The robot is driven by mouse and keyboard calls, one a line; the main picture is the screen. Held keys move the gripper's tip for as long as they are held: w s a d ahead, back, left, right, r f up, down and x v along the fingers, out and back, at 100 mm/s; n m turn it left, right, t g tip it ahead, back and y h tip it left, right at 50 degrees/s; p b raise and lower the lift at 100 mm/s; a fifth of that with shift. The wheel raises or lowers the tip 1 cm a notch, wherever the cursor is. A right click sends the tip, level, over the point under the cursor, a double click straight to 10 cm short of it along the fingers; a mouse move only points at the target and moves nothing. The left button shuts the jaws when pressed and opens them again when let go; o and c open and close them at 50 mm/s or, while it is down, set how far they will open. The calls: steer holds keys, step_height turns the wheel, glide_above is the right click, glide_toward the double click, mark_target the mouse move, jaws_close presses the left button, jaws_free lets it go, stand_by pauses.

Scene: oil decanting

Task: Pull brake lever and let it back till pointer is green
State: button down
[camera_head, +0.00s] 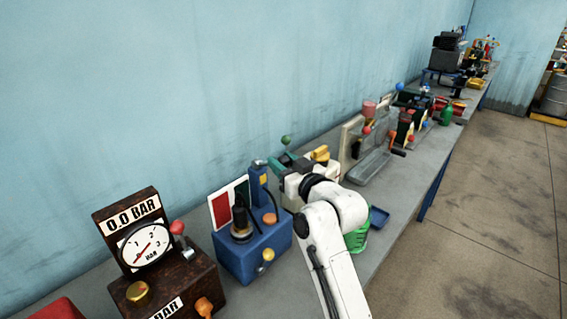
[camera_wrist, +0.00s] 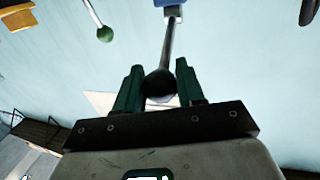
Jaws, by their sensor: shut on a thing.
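In the wrist view, my gripper (camera_wrist: 158,88) has its two dark green fingers on either side of a dark ball knob (camera_wrist: 159,83). A metal lever rod (camera_wrist: 168,42) runs from the knob up to a blue bracket (camera_wrist: 168,3). In the head view, my gripper (camera_head: 282,165) is beside the upright post of a blue device (camera_head: 243,262); the knob is hard to make out there. A red, white and green panel (camera_head: 222,208) stands at the back of this device. A black part stands in front of the panel; I cannot tell which colour a pointer is on.
A dark gauge box (camera_head: 184,279) reading 0.0 BAR, with a red-knobbed lever (camera_head: 177,228), stands left of the blue device. A green ball knob (camera_head: 286,140) is behind my gripper. A beige machine with a grey tray (camera_head: 374,165) stands farther along the bench. The floor at right is clear.

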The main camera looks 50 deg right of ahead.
mark_target(266, 162)
steer(key=shift+w+r, duration=0.15)
steer(key=shift+r, duration=0.25)
steer(key=shift+w+r+p, duration=0.3)
steer(key=shift+r+p, duration=0.1)
steer(key=shift+r, duration=0.2)
steer(key=shift+w+a+r+p, duration=0.1)
steer(key=shift+w+r+p, duration=0.25)
steer(key=shift+w+r, duration=1.3)
steer(key=shift+w, duration=0.15)
steer(key=shift+w+a+r, duration=0.1)
steer(key=shift+w+r, duration=0.15)
steer(key=shift+w, duration=0.35)
steer(key=c, duration=0.8)
jaws_free()
steer(key=shift+a+f, duration=0.1)
steer(key=shift+o, duration=0.3)
